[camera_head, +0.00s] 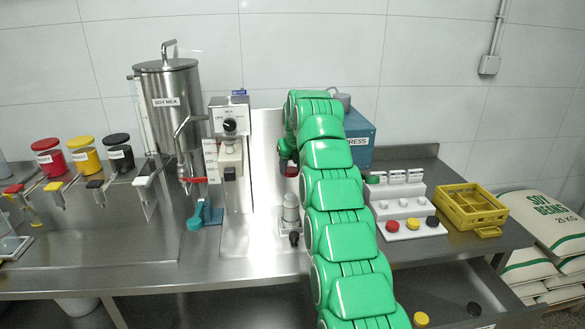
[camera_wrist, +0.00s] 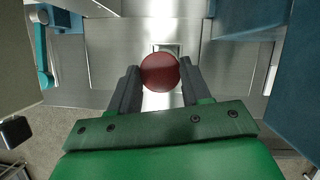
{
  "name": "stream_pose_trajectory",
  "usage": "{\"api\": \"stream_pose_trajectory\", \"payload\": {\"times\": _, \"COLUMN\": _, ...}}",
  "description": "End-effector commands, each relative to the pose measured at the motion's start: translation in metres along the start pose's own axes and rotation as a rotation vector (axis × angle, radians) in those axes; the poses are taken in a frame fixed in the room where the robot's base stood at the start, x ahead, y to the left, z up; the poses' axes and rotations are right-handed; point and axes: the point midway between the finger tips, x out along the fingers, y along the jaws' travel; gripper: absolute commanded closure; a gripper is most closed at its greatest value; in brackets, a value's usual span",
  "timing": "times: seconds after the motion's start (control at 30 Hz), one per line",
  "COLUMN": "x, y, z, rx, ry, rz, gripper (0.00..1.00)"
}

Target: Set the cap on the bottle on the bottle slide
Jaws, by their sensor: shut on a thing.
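My gripper (camera_wrist: 160,76) is shut on a round red cap (camera_wrist: 160,71), seen from above in the wrist view. In the head view my gripper (camera_head: 287,160) is partly hidden by my arm, and the red cap (camera_head: 291,171) shows just below it. A grey bottle (camera_head: 291,211) stands upright on what looks like the bottle slide (camera_head: 284,229), with a black knob in front. The cap is above the bottle with a visible gap. In the wrist view the bottle is not seen; the cap and fingers may hide it.
A blue press (camera_head: 358,140) stands behind my arm. The dispenser column (camera_head: 231,130) and a teal handle (camera_head: 205,213) are to the left. A white stepped stand (camera_head: 405,205) with several caps and a yellow crate (camera_head: 470,208) are to the right. An open drawer (camera_head: 455,290) is below.

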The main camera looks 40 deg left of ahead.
Motion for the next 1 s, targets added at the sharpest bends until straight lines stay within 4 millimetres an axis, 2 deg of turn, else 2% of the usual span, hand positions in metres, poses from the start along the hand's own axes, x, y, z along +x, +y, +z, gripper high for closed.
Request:
{"api": "stream_pose_trajectory", "payload": {"times": 0.43, "x": 0.017, "y": 0.002, "z": -0.007, "rx": -0.001, "ry": 0.000, "rz": 0.002, "gripper": 0.80}}
{"api": "stream_pose_trajectory", "payload": {"times": 1.0, "x": 0.053, "y": 0.000, "z": -0.022, "rx": -0.001, "ry": 0.000, "rz": 0.000, "gripper": 0.80}}
